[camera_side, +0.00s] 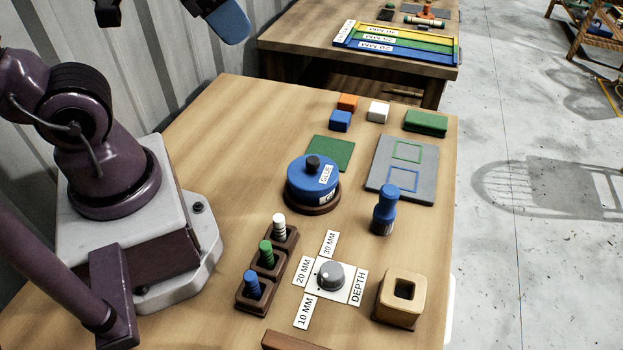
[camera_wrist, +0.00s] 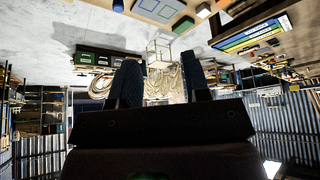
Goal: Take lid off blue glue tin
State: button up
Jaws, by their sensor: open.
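The blue glue tin (camera_side: 300,194) stands on the wooden table in the side view, on a dark round base. Its blue lid (camera_side: 313,176) is on it, with a black knob (camera_side: 313,162) in the middle and a white GLUE label. My gripper (camera_wrist: 157,75) shows in the wrist view with its two blue fingers apart and nothing between them. In the side view only a blue finger (camera_side: 228,22) shows at the top edge, high above and behind the tin. The rest of my gripper is cut off there.
A green mat (camera_side: 330,153) lies behind the tin, and a grey board (camera_side: 379,181) to its right. A blue bottle-like piece (camera_side: 384,212), a depth dial (camera_side: 331,276), a rack of pegs (camera_side: 266,263) and a wooden block (camera_side: 399,301) stand nearer. Bare table lies left of the tin.

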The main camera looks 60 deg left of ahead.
jog(key=shift+o, duration=0.2)
jog(key=shift+o, duration=1.1)
jog(key=shift+f, duration=0.1)
jog(key=n+g, duration=0.6)
jog(key=n, duration=0.3)
send_over(313, 159)
notch_tip(313, 159, down, 15)
notch_tip(313, 159, down, 13)
jog(key=shift+f, duration=0.1)
